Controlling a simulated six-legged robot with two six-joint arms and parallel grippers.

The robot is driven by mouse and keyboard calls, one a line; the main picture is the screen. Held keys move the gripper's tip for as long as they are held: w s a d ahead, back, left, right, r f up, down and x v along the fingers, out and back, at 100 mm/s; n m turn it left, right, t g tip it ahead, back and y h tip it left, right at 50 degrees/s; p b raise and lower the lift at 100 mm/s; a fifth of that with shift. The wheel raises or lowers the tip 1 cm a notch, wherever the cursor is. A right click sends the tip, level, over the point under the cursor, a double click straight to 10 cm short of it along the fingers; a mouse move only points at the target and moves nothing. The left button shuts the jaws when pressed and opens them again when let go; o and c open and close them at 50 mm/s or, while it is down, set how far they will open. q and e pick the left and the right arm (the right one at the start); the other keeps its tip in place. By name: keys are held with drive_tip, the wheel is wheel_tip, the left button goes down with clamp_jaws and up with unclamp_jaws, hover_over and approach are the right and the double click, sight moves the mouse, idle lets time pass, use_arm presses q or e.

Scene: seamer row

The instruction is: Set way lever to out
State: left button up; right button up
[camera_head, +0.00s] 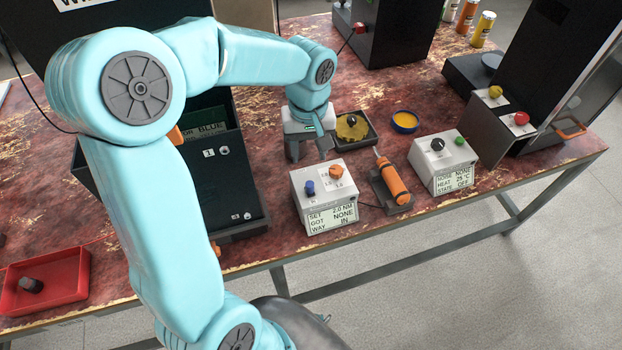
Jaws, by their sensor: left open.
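A white control box (325,195) stands near the table's front edge. Its display (331,217) reads SET 2.0 NM, GOT NONE, WAY IN. On its top are a small upright blue lever (310,187) at the left and an orange knob (336,171) with numbers around it. The blue one looks like the way lever. My left gripper (309,153) is open and empty, pointing down just behind the box, apart from the lever. My right gripper is not in view.
An orange screwdriver (391,180) sits in a dark holder right of the box. Behind are a dark tray (371,138) and a yellow-filled blue dish (405,121). Another white box (443,163) stands right, a black cabinet (222,180) left, a red tray (60,281) far left.

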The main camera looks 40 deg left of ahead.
sight(310, 184)
use_arm(q)
wheel_tip(310, 184, down, 11)
drive_tip(key=shift+d+f, duration=0.2)
drive_tip(key=shift+c, duration=0.4)
